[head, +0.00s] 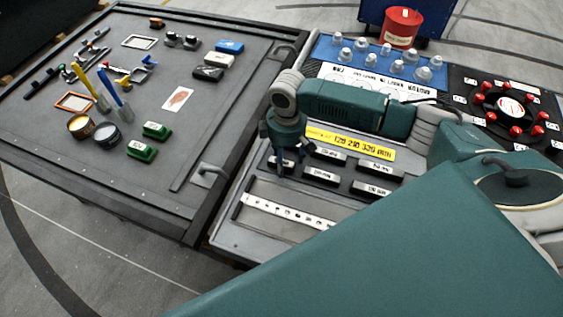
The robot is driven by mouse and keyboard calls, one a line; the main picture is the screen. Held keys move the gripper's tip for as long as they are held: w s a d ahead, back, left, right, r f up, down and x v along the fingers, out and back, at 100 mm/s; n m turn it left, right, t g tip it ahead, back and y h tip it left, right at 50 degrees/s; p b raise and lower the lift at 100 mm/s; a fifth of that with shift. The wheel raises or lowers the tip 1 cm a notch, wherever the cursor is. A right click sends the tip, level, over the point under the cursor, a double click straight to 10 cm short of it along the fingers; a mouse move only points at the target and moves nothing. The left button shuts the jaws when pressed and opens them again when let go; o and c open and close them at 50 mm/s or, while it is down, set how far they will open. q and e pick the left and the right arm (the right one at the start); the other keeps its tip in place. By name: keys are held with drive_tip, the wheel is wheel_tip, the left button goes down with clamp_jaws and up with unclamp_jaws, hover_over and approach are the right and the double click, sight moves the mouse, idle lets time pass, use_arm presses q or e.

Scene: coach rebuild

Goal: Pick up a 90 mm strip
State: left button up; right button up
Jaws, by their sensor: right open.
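My right gripper (281,166) is open and points down over the left part of the strip station on the right-hand bench. Several short dark blocks with pale labels, such as one at the front right (372,190) and one at the back right (376,167), sit in rows beside and right of the gripper. Their labels are too small to read, so I cannot tell which is 90 mm. The gripper partly hides the leftmost label. A yellow sign (350,141) with black numbers stands behind them. A long pale strip with dark marks (288,211) lies in a tray in front.
A dark table (130,190) on the left holds brushes, tins (106,135), green blocks (141,151) and tools. Grey knobs (371,60), a ring of red knobs (509,106) and a red bucket (403,28) are at the back right. My arm crosses above the bench.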

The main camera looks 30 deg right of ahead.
drive_tip(key=c, duration=1.3)
drive_tip(key=shift+o, duration=0.2)
drive_tip(key=shift+r, duration=0.15)
